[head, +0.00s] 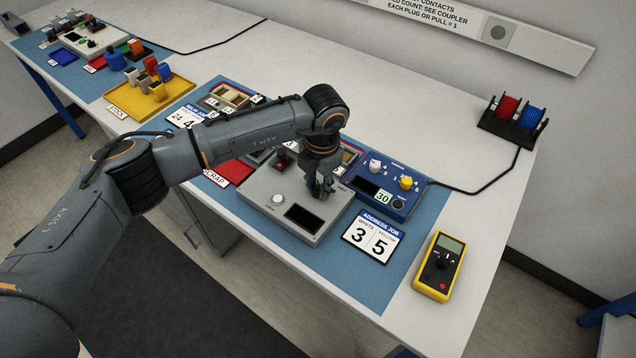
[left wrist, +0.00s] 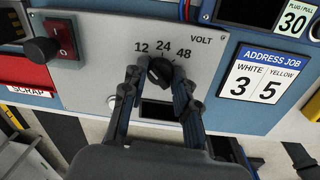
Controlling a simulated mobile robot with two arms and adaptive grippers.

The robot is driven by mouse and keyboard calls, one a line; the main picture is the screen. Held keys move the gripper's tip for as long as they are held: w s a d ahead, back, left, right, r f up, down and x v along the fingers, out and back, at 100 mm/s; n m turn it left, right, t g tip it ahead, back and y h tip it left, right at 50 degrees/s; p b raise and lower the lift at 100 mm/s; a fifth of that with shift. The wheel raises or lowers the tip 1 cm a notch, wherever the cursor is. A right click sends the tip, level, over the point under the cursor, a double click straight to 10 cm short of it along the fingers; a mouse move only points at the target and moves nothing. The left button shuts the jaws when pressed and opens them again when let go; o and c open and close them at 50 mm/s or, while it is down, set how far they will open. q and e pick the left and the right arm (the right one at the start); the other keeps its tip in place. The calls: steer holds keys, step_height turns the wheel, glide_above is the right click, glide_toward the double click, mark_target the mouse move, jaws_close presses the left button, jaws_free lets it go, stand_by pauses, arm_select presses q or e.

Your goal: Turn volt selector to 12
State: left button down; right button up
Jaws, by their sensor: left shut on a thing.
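The volt selector is a black knob (left wrist: 160,69) on a grey panel box, under the printed numbers 12, 24 and 48 and the word VOLT. In the left wrist view its pointer direction is hard to make out. My left gripper (left wrist: 156,76) is shut on the knob, one finger on each side. In the head view my left gripper (head: 320,188) points down onto the right part of the grey panel box (head: 258,208) and hides the knob. The box also carries a dark display (head: 303,218) and a white button (head: 278,199). My right gripper is not in view.
A red switch (left wrist: 61,39) sits on the box's left. A blue box (head: 398,212) with white and yellow knobs stands behind. An ADDRESS JOB card (head: 370,238) and a yellow multimeter (head: 440,265) lie to the right. A red SCRAP tray (head: 230,172) is left.

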arm_select(q)
steer(key=c, duration=1)
jaws_free()
steer(key=r, duration=1.2)
steer(key=shift+s+d, duration=0.3)
steer(key=shift+s, duration=0.05)
